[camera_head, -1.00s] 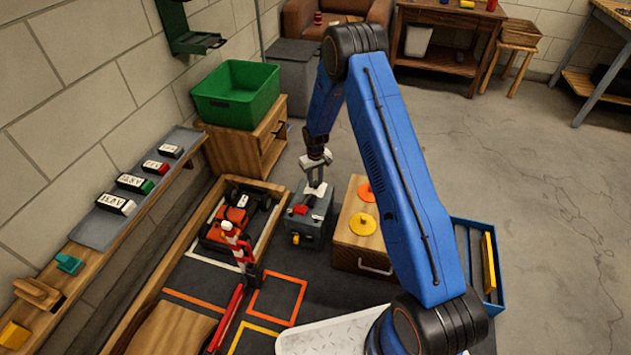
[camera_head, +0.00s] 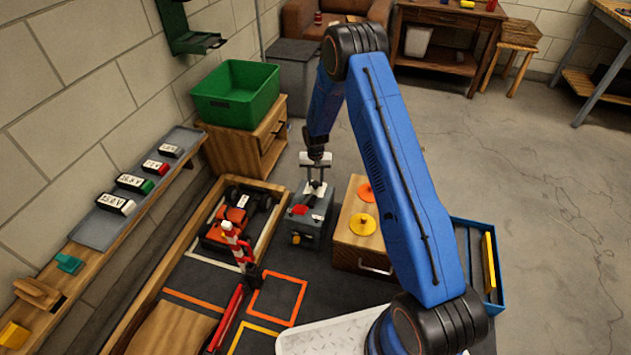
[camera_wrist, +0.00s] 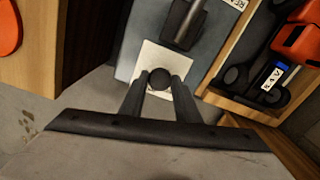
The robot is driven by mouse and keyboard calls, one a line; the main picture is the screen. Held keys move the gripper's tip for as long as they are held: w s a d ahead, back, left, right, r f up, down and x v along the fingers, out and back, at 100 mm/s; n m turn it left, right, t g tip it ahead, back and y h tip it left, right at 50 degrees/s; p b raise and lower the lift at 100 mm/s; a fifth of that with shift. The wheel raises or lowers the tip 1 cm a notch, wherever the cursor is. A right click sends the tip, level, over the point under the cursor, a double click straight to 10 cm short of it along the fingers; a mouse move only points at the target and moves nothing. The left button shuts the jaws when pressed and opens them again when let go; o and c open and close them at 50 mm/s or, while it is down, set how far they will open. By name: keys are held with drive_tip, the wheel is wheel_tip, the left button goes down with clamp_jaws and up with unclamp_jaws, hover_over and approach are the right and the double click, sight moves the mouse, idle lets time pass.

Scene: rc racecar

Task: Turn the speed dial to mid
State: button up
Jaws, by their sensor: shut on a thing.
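A grey-blue control box (camera_head: 308,232) stands beside the track's wooden wall, with a red part and a yellow knob on it. In the wrist view a dark round dial (camera_wrist: 159,79) sits on a white square plate (camera_wrist: 150,60) on the box top. My gripper (camera_wrist: 161,82) is shut on this dial, one finger on each side. In the head view my gripper (camera_head: 316,180) reaches straight down onto the back of the box. A dark lever or handle (camera_wrist: 185,22) stands just beyond the plate. Any pointer or speed marks on the dial cannot be made out.
An orange racecar (camera_head: 226,226) sits left of the box inside the wooden-walled bay. A wooden cabinet (camera_head: 350,248) with orange and yellow discs stands close on the right. A red-and-white barrier post (camera_head: 237,245) stands in front.

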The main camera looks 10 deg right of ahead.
sight(316, 183)
drive_tip(key=shift+m, duration=1.2)
drive_tip(key=o, duration=1)
drive_tip(key=shift+o, duration=0.2)
drive_tip(key=shift+r, duration=0.1)
wheel_tip(316, 183, up, 17)
drive_tip(key=shift+r, duration=0.15)
